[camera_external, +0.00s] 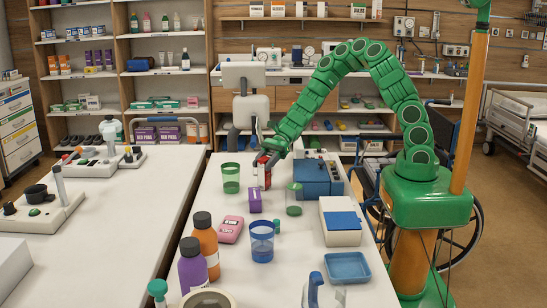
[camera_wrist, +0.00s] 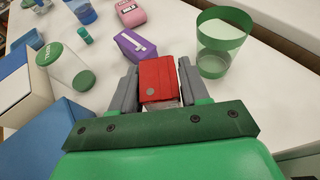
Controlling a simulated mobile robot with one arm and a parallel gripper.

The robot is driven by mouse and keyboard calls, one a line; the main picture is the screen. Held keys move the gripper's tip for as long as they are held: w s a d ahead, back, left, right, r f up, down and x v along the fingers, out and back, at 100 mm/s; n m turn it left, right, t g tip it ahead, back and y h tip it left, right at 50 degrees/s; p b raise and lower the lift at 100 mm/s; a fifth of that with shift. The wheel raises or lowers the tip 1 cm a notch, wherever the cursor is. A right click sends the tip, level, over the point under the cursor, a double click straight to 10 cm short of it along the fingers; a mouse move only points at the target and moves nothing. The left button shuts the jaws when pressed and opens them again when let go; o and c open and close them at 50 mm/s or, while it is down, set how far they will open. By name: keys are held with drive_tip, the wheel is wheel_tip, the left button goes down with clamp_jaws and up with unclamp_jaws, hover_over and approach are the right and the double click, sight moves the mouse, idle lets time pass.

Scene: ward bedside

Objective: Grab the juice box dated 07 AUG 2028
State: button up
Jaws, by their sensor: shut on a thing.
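My gripper (camera_external: 266,161) is over the white table, its two grey fingers closed on either side of a red box (camera_wrist: 160,78). The red box (camera_external: 264,177) also shows between the fingers in the external view, upright. A small round grey mark shows on its top; no date can be read. I cannot tell whether its bottom touches the table. A purple box (camera_wrist: 134,45) with a white mark stands just beyond the fingers, apart from them. It also shows in the external view (camera_external: 255,200), in front of the red box. No date is legible on it.
A green cup (camera_external: 231,178) stands close to the left of my gripper. A pink device (camera_external: 231,229), blue cup (camera_external: 262,242) and bottles (camera_external: 205,240) stand nearer the camera.

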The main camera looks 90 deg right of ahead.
drive_tip(key=shift+c, duration=0.8)
drive_tip(key=shift+r, duration=0.1)
